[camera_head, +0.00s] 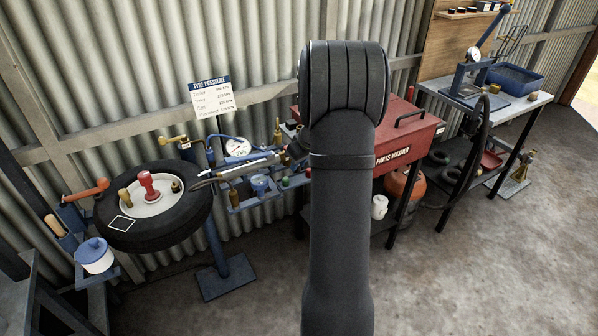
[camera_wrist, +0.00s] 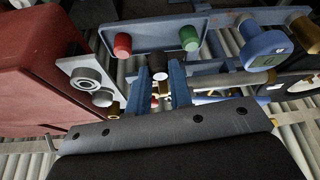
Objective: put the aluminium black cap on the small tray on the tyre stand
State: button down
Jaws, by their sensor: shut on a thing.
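In the wrist view, my gripper (camera_wrist: 160,72) is shut on a small black cap (camera_wrist: 155,75), held between its two blue-grey fingers. Brass shows just below the cap. Beyond the fingertips is a small blue-grey tray (camera_wrist: 152,32) with a red cap (camera_wrist: 122,45) and a green cap (camera_wrist: 189,38). The held cap appears between these two in the picture; its height above the tray cannot be told. In the head view, the small tray (camera_head: 270,194) is right of the tyre stand (camera_head: 215,250), and my own arm hides my gripper and the held cap.
A tyre (camera_head: 150,235) lies on the stand. A blue gauge (camera_wrist: 265,46) stands right of the tray in the wrist view. A red parts washer (camera_head: 408,138) is close on the right. The concrete floor in front is clear.

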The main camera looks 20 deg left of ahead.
jog(key=shift+f, duration=1.75)
jog(key=shift+f, duration=0.15)
jog(key=c, duration=1.6)
grip_release()
jog(key=shift+o, duration=0.2)
jog(key=v, duration=1.2)
